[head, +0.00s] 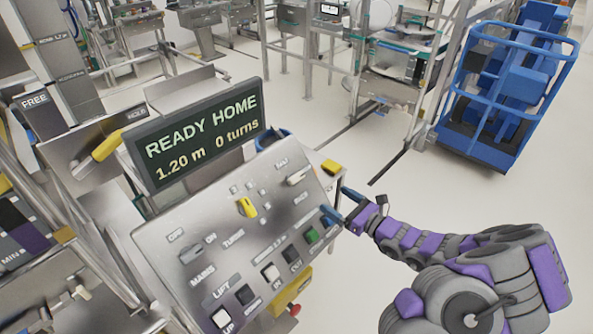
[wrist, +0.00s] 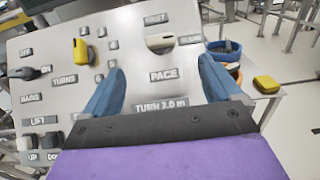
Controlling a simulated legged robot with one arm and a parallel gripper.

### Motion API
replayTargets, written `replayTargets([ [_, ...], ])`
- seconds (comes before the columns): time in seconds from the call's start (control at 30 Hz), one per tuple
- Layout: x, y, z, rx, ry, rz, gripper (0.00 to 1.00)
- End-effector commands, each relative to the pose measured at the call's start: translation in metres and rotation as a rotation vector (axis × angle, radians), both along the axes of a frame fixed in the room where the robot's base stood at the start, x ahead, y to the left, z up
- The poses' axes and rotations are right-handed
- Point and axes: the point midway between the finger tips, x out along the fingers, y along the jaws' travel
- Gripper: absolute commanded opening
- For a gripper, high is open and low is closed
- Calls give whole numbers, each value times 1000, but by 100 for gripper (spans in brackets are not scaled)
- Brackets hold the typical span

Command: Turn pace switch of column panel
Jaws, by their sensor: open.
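The column panel (head: 215,235) is a tilted grey metal plate with labelled switches and buttons. The pace switch (head: 298,177) is a pale cream knob near its upper right. In the wrist view the pace switch (wrist: 160,42) lies sideways above the PACE label, beyond the gap between my fingertips. My gripper (head: 341,204) has blue fingers and is at the panel's right side. In the wrist view my gripper (wrist: 162,68) is open and empty, with its fingers apart, below the switch in the picture. I cannot tell how far the fingertips are from the plate.
A yellow turns knob (head: 246,207) and a black mains switch (head: 190,253) are left of the pace switch. A display (head: 195,137) reads READY HOME, 1.20 m, 0 turns. A blue cart (head: 508,85) stands behind; floor is clear between.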

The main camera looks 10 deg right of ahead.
Motion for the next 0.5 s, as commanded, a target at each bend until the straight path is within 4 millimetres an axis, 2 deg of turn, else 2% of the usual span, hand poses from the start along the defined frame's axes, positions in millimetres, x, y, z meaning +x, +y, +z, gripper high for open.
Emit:
replayTargets([
  [0.5,59,44,-2,-3,0,9,92],
])
